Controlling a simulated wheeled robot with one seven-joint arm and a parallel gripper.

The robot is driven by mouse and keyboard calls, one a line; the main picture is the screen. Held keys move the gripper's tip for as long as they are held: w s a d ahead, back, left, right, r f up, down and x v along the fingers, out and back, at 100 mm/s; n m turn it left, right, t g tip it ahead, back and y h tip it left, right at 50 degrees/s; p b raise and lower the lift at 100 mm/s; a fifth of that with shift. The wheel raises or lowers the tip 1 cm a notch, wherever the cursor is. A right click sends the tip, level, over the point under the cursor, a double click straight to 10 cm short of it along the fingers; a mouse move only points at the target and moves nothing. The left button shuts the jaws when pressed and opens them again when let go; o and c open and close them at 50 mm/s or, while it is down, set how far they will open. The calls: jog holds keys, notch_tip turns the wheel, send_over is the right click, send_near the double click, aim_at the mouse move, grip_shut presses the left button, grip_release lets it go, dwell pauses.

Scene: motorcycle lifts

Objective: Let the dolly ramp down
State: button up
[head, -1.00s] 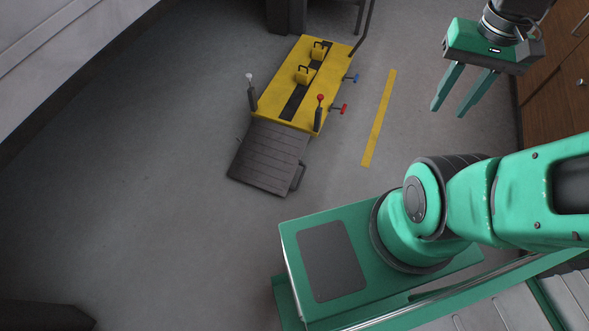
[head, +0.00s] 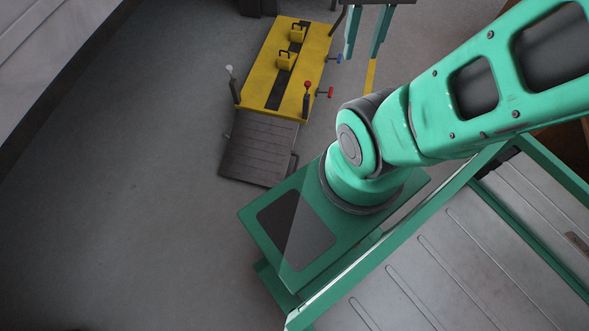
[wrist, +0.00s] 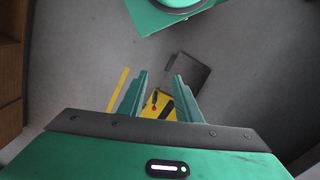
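The yellow dolly (head: 262,62) stands on the floor, upper middle of the head view. Its dark ribbed ramp (head: 258,150) extends from the near end, with a handle (head: 294,160) on its right side. I cannot tell the ramp's exact tilt. A white-knobbed lever (head: 235,90) stands at the dolly's near left corner and a red-knobbed lever (head: 307,100) at the near right. My gripper (head: 361,57) is open and empty, high above the floor right of the dolly in the picture. In the wrist view, the ramp (wrist: 184,75) shows beyond the fingers, which partly hide the dolly (wrist: 157,104).
A red knob (head: 328,93) and a blue knob (head: 337,58) stick out from the dolly's right side. A yellow floor strip (head: 370,75) lies to the right. Floor left of the dolly is clear.

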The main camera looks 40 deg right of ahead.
jog(key=w+d+f+h, duration=0.1)
jog(key=w+d+f, duration=0.35)
jog(key=w, duration=0.45)
jog(key=w+d+f, duration=0.3)
jog(key=w+f, duration=0.3)
jog(key=w, duration=0.3)
jog(key=w+d+f, duration=0.2)
jog(key=w+f, duration=0.4)
jog(key=f, duration=0.4)
jog(key=w+d+f, duration=0.2)
jog(key=w+f, duration=0.3)
jog(key=f, duration=0.6)
jog(key=m+t+y, duration=0.2)
jog(key=m, duration=0.1)
send_near(295, 169)
jog(key=f, duration=0.6)
jog(key=w+a+f, duration=0.1)
jog(key=f, duration=0.2)
jog(key=shift+w, duration=0.15)
